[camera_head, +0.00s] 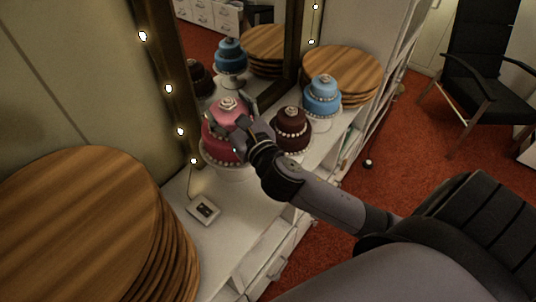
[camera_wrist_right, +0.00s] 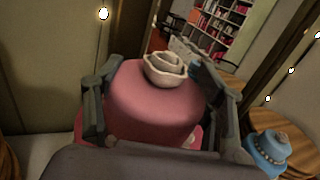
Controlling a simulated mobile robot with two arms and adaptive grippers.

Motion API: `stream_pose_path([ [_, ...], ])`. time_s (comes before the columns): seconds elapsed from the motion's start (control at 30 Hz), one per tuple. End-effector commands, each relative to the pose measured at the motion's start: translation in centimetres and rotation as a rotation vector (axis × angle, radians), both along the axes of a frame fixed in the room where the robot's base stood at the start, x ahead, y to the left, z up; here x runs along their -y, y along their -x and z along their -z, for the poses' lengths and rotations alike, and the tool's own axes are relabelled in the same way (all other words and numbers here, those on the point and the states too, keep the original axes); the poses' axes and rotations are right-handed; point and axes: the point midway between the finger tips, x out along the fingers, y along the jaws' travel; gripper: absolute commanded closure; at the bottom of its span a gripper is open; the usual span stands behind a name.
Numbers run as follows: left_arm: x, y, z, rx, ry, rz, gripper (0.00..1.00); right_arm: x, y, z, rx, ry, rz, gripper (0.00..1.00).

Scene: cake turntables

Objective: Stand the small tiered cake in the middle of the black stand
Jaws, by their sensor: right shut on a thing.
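A pink tiered cake (camera_head: 223,147) with a white rose on top and pearl beads around its base stands upright on a white stand (camera_head: 233,173) in the head view. My right gripper (camera_head: 240,125) is at its upper tier. In the right wrist view my right gripper (camera_wrist_right: 160,112) has a finger on each side of the pink tier (camera_wrist_right: 150,105), shut on it. A brown tiered cake (camera_head: 291,128) stands just to the right; its support is mostly hidden. A blue tiered cake (camera_head: 322,95) stands on a white stand farther back. I cannot make out a black stand. My left gripper is out of view.
A stack of round wooden boards (camera_head: 75,215) fills the near left, another (camera_head: 345,68) stands at the back. A framed mirror (camera_head: 215,25) is behind the cakes and reflects them.

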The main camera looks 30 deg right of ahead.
Motion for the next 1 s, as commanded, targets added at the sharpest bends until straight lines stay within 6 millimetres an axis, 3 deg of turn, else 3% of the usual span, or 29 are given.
stream_pose_path([
  [0.03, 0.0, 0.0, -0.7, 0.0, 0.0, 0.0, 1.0, 0.4, -0.7, -1.3, 0.007, 0.005, 0.008, 0.97],
  [0.17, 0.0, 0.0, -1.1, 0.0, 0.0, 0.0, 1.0, 1.2, -1.8, -2.3, 0.006, 0.008, 0.023, 0.97],
  [0.33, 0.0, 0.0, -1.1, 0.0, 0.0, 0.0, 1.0, 1.6, -2.3, -1.5, 0.0, 0.007, 0.033, 0.97],
  [0.83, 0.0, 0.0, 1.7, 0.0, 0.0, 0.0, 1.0, 1.6, -2.3, 10.7, -0.001, 0.004, 0.034, 0.97],
  [1.0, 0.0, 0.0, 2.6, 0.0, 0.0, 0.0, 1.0, 1.6, -2.3, 12.9, 0.003, 0.006, 0.033, 0.97],
])
